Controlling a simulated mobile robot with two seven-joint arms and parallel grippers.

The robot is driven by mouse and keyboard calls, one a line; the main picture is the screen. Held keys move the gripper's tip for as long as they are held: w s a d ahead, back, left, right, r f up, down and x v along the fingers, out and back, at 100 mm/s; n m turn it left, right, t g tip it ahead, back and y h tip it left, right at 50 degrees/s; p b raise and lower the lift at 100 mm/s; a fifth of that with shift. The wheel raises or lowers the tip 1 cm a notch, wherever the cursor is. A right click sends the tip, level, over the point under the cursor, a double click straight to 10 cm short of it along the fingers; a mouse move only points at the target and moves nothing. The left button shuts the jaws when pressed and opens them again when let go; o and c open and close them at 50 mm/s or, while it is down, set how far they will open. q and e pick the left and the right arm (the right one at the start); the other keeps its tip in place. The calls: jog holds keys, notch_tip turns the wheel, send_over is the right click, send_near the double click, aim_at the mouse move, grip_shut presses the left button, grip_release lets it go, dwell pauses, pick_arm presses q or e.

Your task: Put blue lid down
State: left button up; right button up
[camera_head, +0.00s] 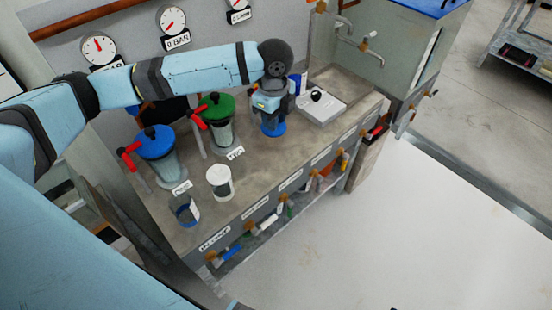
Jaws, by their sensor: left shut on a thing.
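My left arm reaches in from the left over the bench. My left gripper (271,116) points down and is shut on a blue lid (273,129). The lid is low over the grey bench top; I cannot tell whether it touches the surface. The gripper hides the lid's middle and top. My right gripper is not in view.
The bench top (255,185) bears a blue-topped canister (158,145), a green-topped canister (218,112), a white cup (219,182), and a small dark blue-rimmed cup (184,209). A white device (321,105) stands right of the gripper. Taps (366,42) are behind.

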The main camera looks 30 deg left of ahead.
pick_arm(q)
jog(key=m, duration=0.1)
jog(key=w+m, duration=0.1)
jog(key=m, duration=0.2)
jog(key=shift+w+a+m, duration=0.3)
jog(key=shift+w, duration=0.05)
jog(key=m, duration=0.1)
jog(key=w+m, duration=0.1)
jog(key=m, duration=0.2)
jog(key=shift+w+a+m+b, duration=0.15)
jog(key=shift+a+m+b, duration=0.15)
jog(key=shift+a, duration=0.05)
jog(key=w+m, duration=0.1)
jog(key=m, duration=0.7)
send_over(276, 159)
notch_tip(276, 159, down, 15)
jog(key=shift+f, duration=2.35)
